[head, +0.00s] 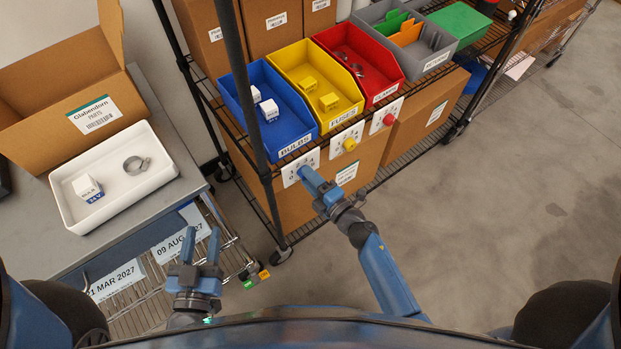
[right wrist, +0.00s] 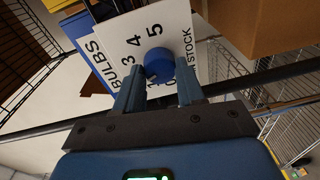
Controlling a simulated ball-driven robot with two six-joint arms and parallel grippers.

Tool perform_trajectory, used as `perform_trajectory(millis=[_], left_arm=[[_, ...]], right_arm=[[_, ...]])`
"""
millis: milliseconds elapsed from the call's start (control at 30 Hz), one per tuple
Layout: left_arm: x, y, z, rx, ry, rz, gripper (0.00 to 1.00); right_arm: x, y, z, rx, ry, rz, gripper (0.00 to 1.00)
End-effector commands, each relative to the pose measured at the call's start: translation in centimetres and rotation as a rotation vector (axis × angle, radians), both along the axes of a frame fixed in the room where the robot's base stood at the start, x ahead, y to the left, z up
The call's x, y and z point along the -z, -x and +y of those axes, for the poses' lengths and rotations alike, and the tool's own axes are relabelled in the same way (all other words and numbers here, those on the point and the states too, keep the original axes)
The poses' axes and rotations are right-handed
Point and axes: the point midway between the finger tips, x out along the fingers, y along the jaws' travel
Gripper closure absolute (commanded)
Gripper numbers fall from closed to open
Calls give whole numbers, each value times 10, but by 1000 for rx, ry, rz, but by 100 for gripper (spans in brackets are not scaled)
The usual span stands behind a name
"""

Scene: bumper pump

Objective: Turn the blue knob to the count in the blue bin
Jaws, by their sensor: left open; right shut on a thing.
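The blue bin (head: 236,93) labelled BULBS stands on the wire shelf, with two small white boxes (head: 269,109) visible inside. Below its front hangs a white dial plate (head: 290,174). My right gripper (head: 308,176) reaches this plate and hides the knob in the head view. In the right wrist view the blue knob (right wrist: 158,61) sits between the fingers of my right gripper (right wrist: 159,84), which is shut on it. Numbers 3, 4 and 5 are readable on the plate (right wrist: 135,30); lower ones are partly covered. The knob's pointer cannot be made out. My left gripper (head: 200,236) is open and empty.
Yellow (head: 335,119), red (head: 384,90) and grey (head: 436,64) bins stand to the right; yellow (head: 349,144) and red (head: 388,119) knobs show below. A white tray (head: 150,189) sits on the left table.

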Motion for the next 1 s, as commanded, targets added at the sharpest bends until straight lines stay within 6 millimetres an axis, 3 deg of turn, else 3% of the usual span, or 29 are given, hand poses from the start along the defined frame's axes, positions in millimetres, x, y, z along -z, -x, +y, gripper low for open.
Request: perform_trajectory(millis=[67,100,267,667,1000], left_arm=[[0,0,0,0,0,0,57],[0,0,0,0,0,0,57],[0,0,0,0,0,0,57],[-1,0,0,0,0,0,57],[-6,0,0,0,0,0,57]], right_arm=[[2,1,0,0,1,3,92],[2,1,0,0,1,3,59],[1,1,0,0,0,2,36],[0,5,-4,2,-1,2,36],[-2,44,-36,4,-1,5,36]])
